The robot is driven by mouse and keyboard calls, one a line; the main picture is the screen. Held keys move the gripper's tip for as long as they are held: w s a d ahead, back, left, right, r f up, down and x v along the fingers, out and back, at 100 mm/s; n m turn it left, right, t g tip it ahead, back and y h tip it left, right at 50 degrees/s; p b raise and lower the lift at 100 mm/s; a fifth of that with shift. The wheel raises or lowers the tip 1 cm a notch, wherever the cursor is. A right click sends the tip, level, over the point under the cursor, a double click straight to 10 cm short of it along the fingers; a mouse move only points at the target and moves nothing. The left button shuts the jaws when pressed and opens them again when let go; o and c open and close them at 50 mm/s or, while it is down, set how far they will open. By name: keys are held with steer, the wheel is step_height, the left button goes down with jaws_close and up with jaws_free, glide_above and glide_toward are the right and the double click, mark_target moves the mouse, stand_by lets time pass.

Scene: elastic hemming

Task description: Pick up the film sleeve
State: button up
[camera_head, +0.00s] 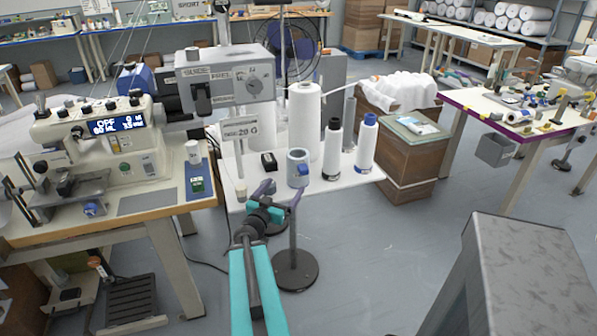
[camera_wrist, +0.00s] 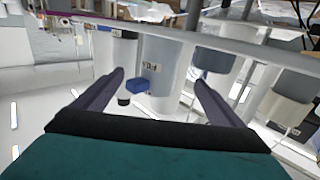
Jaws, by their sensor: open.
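No label marks the film sleeve, so I cannot tell for sure which thing it is. A short grey-blue hollow cylinder (camera_head: 298,168) with a blue block on its side stands upright at the small white table's front edge; it may be the sleeve. My gripper (camera_head: 284,188) is open and empty in front of this edge, just below and left of that cylinder. In the wrist view, which looks upside down, my gripper (camera_wrist: 159,78) has its fingers spread. A pale cylinder (camera_wrist: 160,55) with a blue block shows between them, apart from both.
A tall white roll (camera_head: 304,125) and two slimmer rolls, one black-topped (camera_head: 332,150) and one blue-topped (camera_head: 366,142), stand close behind and right. A small black box (camera_head: 269,162) and a sign post stand left. The sewing machine (camera_head: 100,140) is further left.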

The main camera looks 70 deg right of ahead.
mark_target(293, 175)
steer(key=shift+d+f+b, duration=0.15)
steer(key=shift+d+b, duration=1.05)
steer(key=shift+b, duration=3.5)
steer(key=shift+d+b, duration=0.35)
steer(key=shift+b, duration=0.5)
steer(key=shift+s+d+b, duration=0.15)
steer(key=shift+b, duration=0.4)
steer(key=d+b, duration=0.1)
steer(key=b, duration=0.2)
steer(key=shift+d, duration=0.3)
steer(key=shift+d+r, duration=0.25)
steer(key=shift+d, duration=0.65)
steer(key=shift+s+d, duration=0.1)
steer(key=shift+d, duration=0.4)
steer(key=shift+d, duration=0.1)
steer(key=shift+s+d+f+p, duration=0.15)
steer(key=shift+d+p, duration=0.75)
steer(key=shift+d, duration=1.6)
